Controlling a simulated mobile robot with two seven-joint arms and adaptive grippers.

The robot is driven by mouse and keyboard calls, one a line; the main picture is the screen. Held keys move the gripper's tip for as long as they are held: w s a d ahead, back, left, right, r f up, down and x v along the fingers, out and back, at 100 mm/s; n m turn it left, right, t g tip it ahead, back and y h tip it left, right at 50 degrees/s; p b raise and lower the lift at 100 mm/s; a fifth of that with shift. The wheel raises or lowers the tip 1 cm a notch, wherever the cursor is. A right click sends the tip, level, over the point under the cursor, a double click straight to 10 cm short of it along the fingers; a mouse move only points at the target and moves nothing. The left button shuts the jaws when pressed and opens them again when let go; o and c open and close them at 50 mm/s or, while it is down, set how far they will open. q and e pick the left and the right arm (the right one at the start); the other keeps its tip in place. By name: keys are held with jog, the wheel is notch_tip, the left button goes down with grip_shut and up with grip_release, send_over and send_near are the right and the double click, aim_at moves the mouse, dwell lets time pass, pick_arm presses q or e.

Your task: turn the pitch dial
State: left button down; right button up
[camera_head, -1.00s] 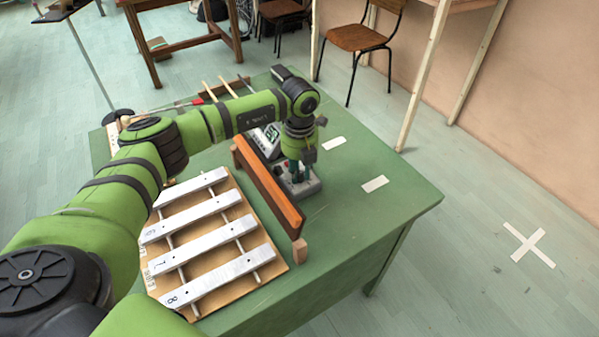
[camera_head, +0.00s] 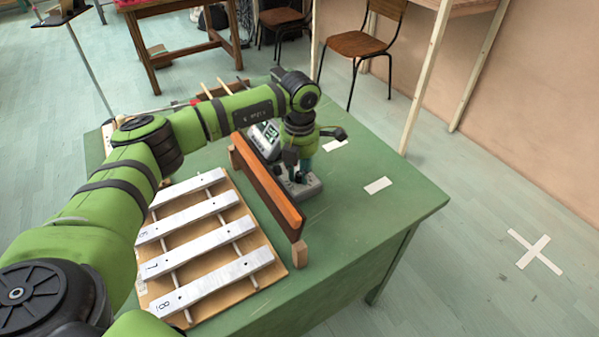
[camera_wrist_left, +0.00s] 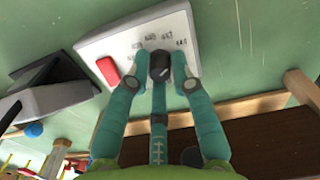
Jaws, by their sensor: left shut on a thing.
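The pitch dial (camera_wrist_left: 160,66) is a dark knob on a pale grey box (camera_wrist_left: 120,40) with printed marks around it and a red button (camera_wrist_left: 108,71). My left gripper (camera_wrist_left: 161,80) points down over the box, its teal fingers shut on the dial from both sides. In the head view the same box (camera_head: 312,189) sits on the green table behind the brown wooden bar, with my left gripper (camera_head: 298,172) above it; the wrist and fingers hide most of the dial there. My right gripper is not in view.
A brown wooden bar (camera_head: 268,188) on end blocks stands close in front of the box. A xylophone (camera_head: 205,238) with numbered metal bars lies nearer. A grey device with a screen (camera_head: 262,140) is behind. The table's right side (camera_head: 385,215) is mostly clear.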

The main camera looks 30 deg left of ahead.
aim_at(300, 173)
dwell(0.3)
pick_arm(q)
jog(key=c, duration=1.1)
grip_release()
jog(key=shift+o, duration=0.2)
notch_tip(300, 173, up, 12)
